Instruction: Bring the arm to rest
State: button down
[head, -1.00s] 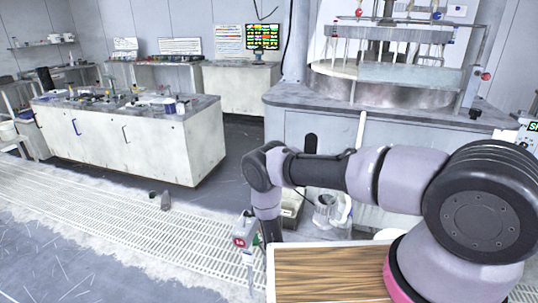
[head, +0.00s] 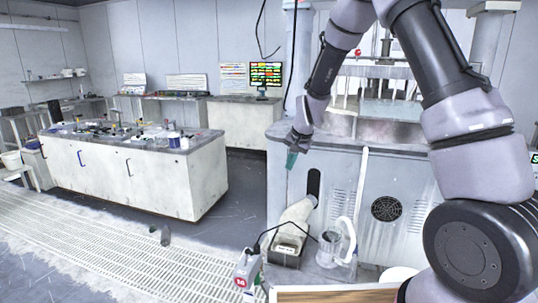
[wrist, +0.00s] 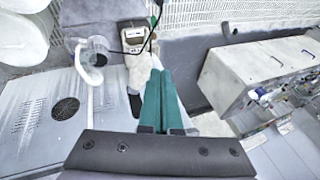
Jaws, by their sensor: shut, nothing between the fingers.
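My arm is raised and folded at the right of the head view, its upper links running out of the top of the picture. My gripper (head: 292,159) hangs at the end of the arm, in front of the polishing machine (head: 375,180). In the wrist view my gripper's two green fingers (wrist: 163,88) lie together, shut with nothing between them. Nothing touches the fingertips in either view.
A white jug (head: 340,245) and a scale-like device (head: 288,245) stand low by the machine. A white bench (head: 130,175) with small items stands left. Slatted floor (head: 110,235) lies between.

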jog(key=s+d+r+t, duration=0.1)
jog(key=s+d+r, duration=0.45)
jog(key=r, duration=0.45)
jog(key=s+d+r, duration=0.4)
jog(key=s+r, duration=0.2)
jog(key=r, duration=0.3)
jog(key=s+d+r, duration=0.2)
jog(key=s, duration=0.4)
jog(key=s+d+r+t, duration=0.1)
jog(key=s+d+r, duration=0.2)
jog(key=s, duration=0.4)
jog(key=s+d+r, duration=0.2)
jog(key=s+d, duration=0.1)
jog(key=s, duration=0.4)
jog(key=shift+r+n+t, duration=0.3)
jog(key=shift+r, duration=0.1)
jog(key=shift+s, duration=0.1)
